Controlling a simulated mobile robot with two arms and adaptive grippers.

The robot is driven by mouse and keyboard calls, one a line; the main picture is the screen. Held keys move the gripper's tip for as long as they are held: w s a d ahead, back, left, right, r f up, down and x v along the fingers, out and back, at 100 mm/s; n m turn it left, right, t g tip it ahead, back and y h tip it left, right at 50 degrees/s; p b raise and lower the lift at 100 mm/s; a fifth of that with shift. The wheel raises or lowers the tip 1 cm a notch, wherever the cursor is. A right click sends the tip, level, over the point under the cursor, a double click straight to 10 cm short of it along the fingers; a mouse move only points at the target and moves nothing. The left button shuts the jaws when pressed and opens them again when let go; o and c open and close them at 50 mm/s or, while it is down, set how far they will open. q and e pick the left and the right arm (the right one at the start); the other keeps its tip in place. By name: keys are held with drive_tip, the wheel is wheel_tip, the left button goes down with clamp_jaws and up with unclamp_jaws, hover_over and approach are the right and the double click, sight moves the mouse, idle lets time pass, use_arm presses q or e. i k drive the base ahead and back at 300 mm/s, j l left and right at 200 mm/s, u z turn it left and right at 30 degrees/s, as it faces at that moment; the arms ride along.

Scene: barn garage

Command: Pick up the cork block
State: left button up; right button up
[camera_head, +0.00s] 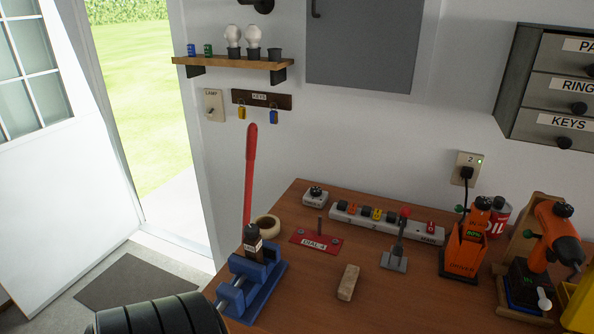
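The cork block (348,282) is a small tan-brown block lying on the wooden workbench (300,310), near the middle of the visible top. Nothing covers it in the head view. A blue vise (252,285) with a dark labelled bottle (253,243) at it stands to its left. Neither of my grippers is in view.
A red plate marked DIAL-A (316,240), a lever on a grey base (396,258) and a power strip (385,223) lie behind the block. An orange driver holder (463,252) and an orange drill (556,235) stand to the right. Bare bench surrounds the block.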

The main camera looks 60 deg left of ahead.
sight(345, 291)
drive_tip(key=u, duration=1.35)
